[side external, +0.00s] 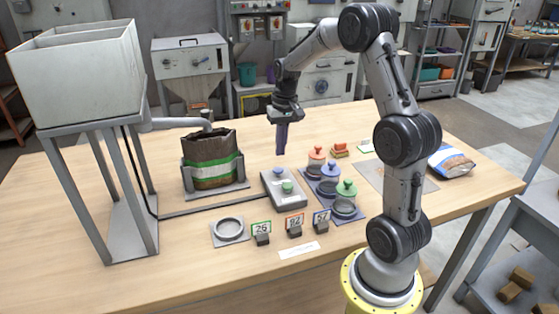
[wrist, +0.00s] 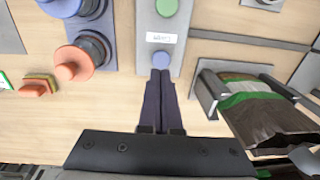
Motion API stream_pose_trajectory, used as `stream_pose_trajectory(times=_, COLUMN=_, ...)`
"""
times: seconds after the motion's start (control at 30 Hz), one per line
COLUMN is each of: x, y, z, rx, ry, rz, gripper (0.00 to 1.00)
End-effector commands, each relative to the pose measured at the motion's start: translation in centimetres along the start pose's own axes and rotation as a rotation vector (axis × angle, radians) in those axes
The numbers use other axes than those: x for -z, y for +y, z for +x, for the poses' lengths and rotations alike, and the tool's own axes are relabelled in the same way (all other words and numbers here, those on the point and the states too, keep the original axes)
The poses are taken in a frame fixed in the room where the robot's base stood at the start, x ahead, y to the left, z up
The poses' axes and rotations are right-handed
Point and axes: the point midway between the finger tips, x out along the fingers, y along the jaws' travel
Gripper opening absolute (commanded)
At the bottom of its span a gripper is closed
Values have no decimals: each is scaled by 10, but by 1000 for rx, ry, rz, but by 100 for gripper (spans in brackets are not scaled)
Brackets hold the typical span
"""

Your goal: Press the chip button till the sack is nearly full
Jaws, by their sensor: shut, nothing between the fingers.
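The button box (side external: 284,193) lies on the table with a blue button (side external: 278,173) and a green button (side external: 287,186). In the wrist view a small white label sits between the green button (wrist: 167,7) and the blue button (wrist: 161,59); I cannot read it. My gripper (side external: 281,152) is shut and empty, pointing down above the blue end of the box. In the wrist view my fingertips (wrist: 160,71) appear just beside the blue button, apart from it in the side view. The brown sack (side external: 211,160) with a green and white band stands open under the spout; its fill level is hidden.
A grey hopper (side external: 85,80) on legs stands at the left, its pipe leading to the sack. Knobbed lidded pots (side external: 346,190), number cards (side external: 294,225) and a round dish (side external: 229,229) surround the box. A filled bag (side external: 452,161) lies at the right.

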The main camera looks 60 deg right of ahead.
Motion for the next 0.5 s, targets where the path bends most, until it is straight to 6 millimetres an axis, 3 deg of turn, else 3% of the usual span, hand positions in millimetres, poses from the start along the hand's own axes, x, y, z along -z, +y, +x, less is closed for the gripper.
stream_pose_trajectory(times=0.2, x=-1, y=0, z=34, rx=-1, ry=-3, rz=0, gripper=0)
stream_pose_trajectory(times=0.5, x=0, y=0, z=48, rx=0, ry=0, rz=0, gripper=0)
